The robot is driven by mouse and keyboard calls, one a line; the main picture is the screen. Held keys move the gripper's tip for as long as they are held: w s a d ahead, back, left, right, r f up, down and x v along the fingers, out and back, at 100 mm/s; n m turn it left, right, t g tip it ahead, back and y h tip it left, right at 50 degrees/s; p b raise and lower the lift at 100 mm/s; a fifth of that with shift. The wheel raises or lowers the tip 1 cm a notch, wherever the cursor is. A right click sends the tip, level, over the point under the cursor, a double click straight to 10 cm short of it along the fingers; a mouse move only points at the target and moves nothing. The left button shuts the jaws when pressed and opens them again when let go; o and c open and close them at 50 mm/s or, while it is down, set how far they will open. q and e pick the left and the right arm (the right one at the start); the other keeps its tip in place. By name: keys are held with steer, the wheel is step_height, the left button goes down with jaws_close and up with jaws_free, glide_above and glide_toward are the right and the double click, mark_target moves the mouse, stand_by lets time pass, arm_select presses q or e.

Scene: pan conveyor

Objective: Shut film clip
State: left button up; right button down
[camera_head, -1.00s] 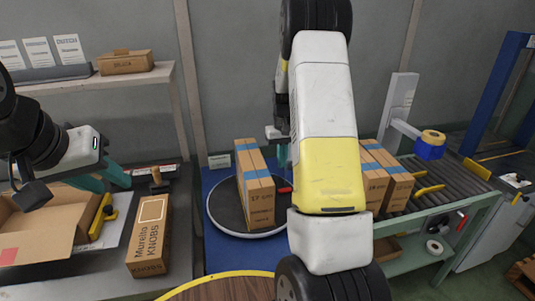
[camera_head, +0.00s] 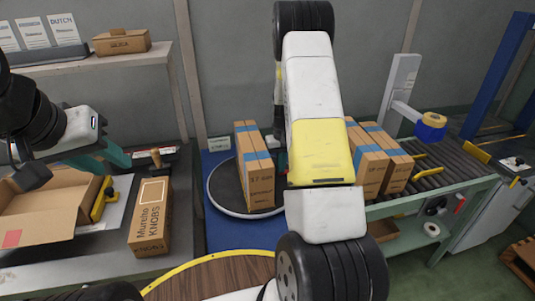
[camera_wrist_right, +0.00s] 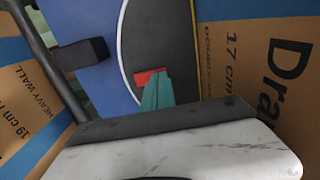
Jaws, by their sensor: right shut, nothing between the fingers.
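A small red piece (camera_wrist_right: 150,77), which looks like the film clip, shows at the turntable's edge in the right wrist view. My right gripper (camera_wrist_right: 157,92) is shut, its teal fingertips right at the red piece; I cannot tell if they touch. In the head view my right arm hides the red piece and most of this gripper. The dark round turntable (camera_head: 222,199) carries an upright carton (camera_head: 255,180) with blue tape. That carton is close on the right in the wrist view (camera_wrist_right: 265,70). My left gripper (camera_head: 115,156) hangs over the left bench, its fingers unclear.
An open carton (camera_head: 40,230), a yellow tool (camera_head: 103,198) and a knobs carton (camera_head: 152,218) occupy the left bench. Blue-taped cartons (camera_head: 380,165) stand on the roller conveyor (camera_head: 450,165) at right. A tape roll (camera_head: 432,122) stands beyond them.

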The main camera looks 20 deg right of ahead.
steer(key=shift+a+f, duration=0.1)
steer(key=shift+f, duration=0.1)
steer(key=shift+d+r, duration=0.35)
steer(key=shift+d, duration=0.45)
step_height(320, 180, up, 14)
stand_by(0.6)
steer(key=shift+a, duration=0.1)
